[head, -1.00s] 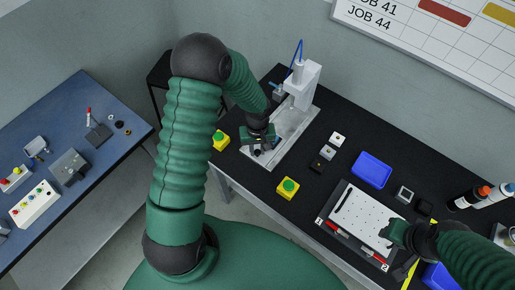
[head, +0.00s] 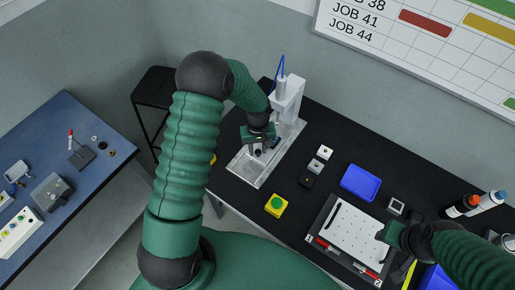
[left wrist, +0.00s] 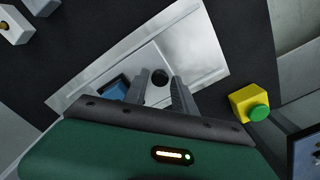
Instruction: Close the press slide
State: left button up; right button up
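The press (head: 288,97) stands at the back of the black table, with a white column, a blue hose and a long metal base (head: 245,168). My left gripper (head: 259,148) is over this base, in front of the column. In the left wrist view, the two grey fingers (left wrist: 161,88) stand apart with a round black knob (left wrist: 160,76) showing between their tips; I cannot tell whether they touch it. A blue part (left wrist: 117,90) sits on the metal beside the left finger. My right gripper (head: 384,235) is by the perforated white plate; its fingers are not clear.
Small blocks (head: 319,158), a blue tray (head: 361,183) and a perforated plate (head: 352,232) lie to the right. Bottles (head: 487,201) stand far right.

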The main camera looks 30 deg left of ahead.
pick_arm(q)
jog(key=shift+o, duration=1)
jog(key=shift+d, duration=0.2)
notch_tip(320, 180, up, 17)
jog(key=shift+w+f, duration=0.1)
